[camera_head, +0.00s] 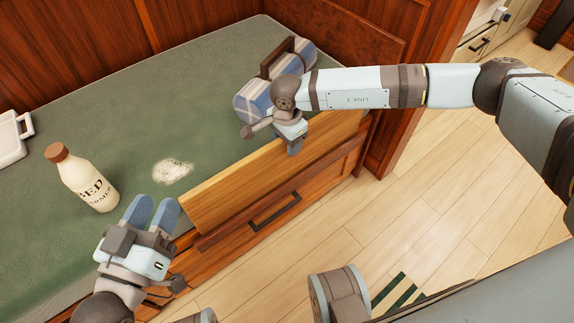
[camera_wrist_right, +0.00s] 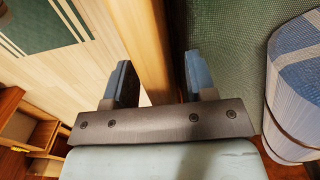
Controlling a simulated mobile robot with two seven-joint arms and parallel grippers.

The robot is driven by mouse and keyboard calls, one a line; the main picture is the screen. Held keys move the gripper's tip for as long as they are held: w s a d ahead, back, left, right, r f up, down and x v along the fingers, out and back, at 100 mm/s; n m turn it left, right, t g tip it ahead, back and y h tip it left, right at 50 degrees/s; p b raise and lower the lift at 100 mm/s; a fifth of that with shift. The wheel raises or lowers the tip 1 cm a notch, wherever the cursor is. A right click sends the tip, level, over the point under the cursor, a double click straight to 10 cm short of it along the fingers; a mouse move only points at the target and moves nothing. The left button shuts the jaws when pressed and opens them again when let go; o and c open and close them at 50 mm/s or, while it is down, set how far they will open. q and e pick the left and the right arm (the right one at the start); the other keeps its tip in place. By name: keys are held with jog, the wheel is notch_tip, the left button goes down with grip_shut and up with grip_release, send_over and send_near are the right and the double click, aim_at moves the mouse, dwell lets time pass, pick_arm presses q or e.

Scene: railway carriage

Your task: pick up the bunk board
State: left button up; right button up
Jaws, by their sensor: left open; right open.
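The bunk board (camera_head: 270,172) is a long light-wood plank standing on edge along the bunk's front. In the right wrist view the board (camera_wrist_right: 144,40) runs between the two spread fingers of that gripper (camera_wrist_right: 158,85), with a gap visible on each side. My left gripper (camera_head: 152,210) is open beside the board's near left end, its fingers over the green mattress edge. I cannot tell whether a left finger touches the board.
A green mattress (camera_head: 200,90) covers the bunk. On it are a cream bottle with a brown cap (camera_head: 82,180), a pale powder spill (camera_head: 172,171), a white handled item (camera_head: 12,138) and a plaid roll (camera_head: 252,92). A drawer handle (camera_head: 275,208) sits below the board. The wooden floor (camera_head: 400,200) is mostly clear.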

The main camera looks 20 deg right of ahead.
jog(key=shift+f, duration=0.55)
grip_shut()
jog(key=shift+w+r, duration=0.1)
dwell(0.9)
